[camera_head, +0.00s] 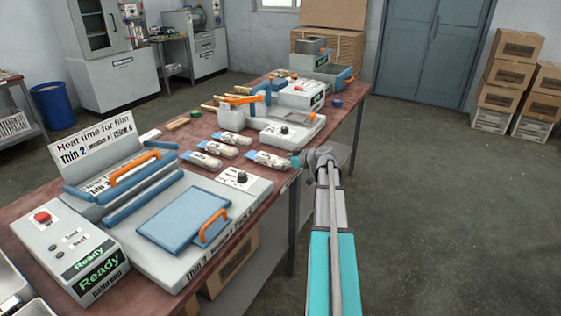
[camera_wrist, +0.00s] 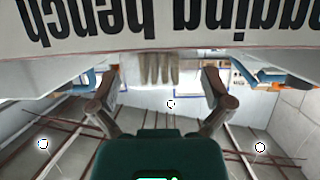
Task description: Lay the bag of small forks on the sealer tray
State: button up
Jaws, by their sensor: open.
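Several clear bags with white labels lie in a group on the red-brown bench; one bag (camera_head: 268,159) lies nearest my gripper, and another (camera_head: 200,160) lies near the sealer. The labels are too small to read, so I cannot tell which holds small forks. My gripper (camera_head: 297,159) is open at the bench's right edge, beside the nearest bag. In the wrist view, pale upright strips show between the spread fingers of my gripper (camera_wrist: 160,80), farther off; I cannot tell what they are.
A grey control box (camera_head: 75,250) reading "Ready" stands left of the tray, with a heat-time sign (camera_head: 95,150) behind. A small dial box (camera_head: 238,186) stands between tray and bags. Other machines (camera_head: 295,95) fill the bench's far end.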

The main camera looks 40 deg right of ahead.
jog(key=p+v, duration=0.4)
jog(key=v, duration=0.8)
jog(key=shift+s+d, duration=0.2)
jog(key=shift+s, duration=0.05)
jog(key=shift+s, duration=0.1)
